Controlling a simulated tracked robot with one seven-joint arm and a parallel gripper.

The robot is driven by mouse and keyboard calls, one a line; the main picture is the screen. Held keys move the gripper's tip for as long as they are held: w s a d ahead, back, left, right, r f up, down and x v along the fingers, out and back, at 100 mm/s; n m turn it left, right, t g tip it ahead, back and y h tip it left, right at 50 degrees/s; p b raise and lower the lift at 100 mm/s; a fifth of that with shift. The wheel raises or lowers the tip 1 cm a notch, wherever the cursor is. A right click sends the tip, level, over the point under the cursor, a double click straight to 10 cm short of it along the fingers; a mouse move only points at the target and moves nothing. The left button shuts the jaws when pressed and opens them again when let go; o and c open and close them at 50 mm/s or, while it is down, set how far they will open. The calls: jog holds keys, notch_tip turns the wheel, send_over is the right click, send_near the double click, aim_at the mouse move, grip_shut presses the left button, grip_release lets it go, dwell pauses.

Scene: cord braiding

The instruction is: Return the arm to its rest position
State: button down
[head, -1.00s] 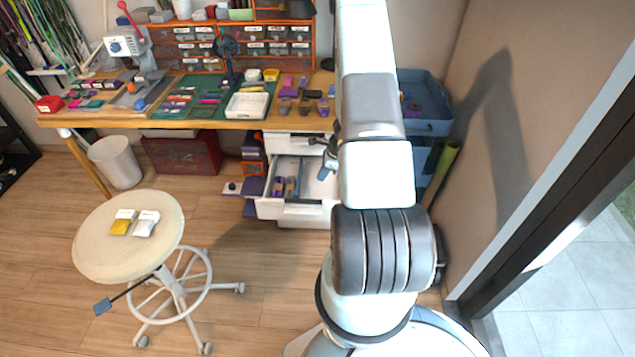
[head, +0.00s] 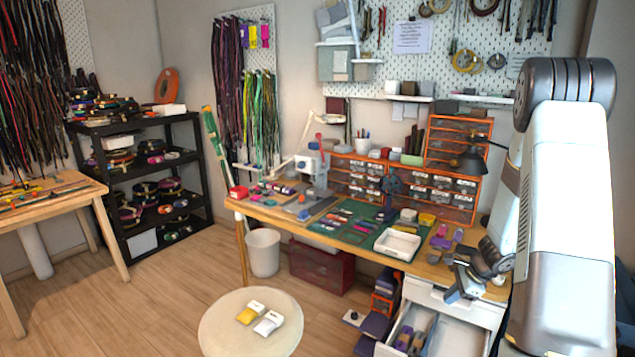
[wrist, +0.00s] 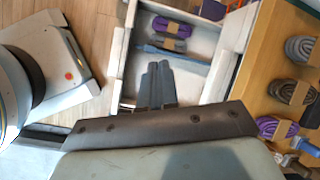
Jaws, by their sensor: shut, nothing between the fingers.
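My gripper (head: 456,294) hangs at the right end of the workbench in the head view, with my arm rising on the right side of the picture. In the wrist view my gripper (wrist: 158,72) has its two grey fingers together, with nothing between them. It points over an open white drawer (wrist: 128,62). The drawer also shows in the head view (head: 467,341), pulled out below the bench top. Inside it lie a purple cord bundle (wrist: 172,27) and a grey-blue bundle (wrist: 172,46), beyond the fingertips. My wrist hides the near part of the drawer.
The wooden workbench (head: 268,213) carries a green mat, a white tray (head: 398,244) and orange drawer units (head: 455,200). Several cord bundles lie at its right end. A round stool (head: 225,335) stands in front with two small packets. Open floor lies left of it.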

jog(key=s+a+r+n, duration=0.3)
jog(key=a+r, duration=0.1)
jog(key=r, duration=0.4)
jog(key=s+a+r+n, duration=0.2)
jog(key=a+r+n, duration=0.2)
jog(key=r, duration=0.4)
jog(key=s+a+r+n, duration=0.3)
jog(key=a+r, duration=0.1)
jog(key=r, duration=0.4)
jog(key=s+a+r+n+t+h, duration=0.1)
jog(key=s+r+n, duration=0.3)
jog(key=s, duration=0.6)
jog(key=s+a+r+n+t+h, duration=0.1)
jog(key=s+a+r+n+h, duration=0.2)
jog(key=s+r, duration=0.6)
jog(key=s+n, duration=0.1)
jog(key=n, duration=0.1)
jog(key=shift+s+n+t, duration=0.3)
jog(key=shift+s, duration=0.1)
jog(key=shift+w+f, duration=0.1)
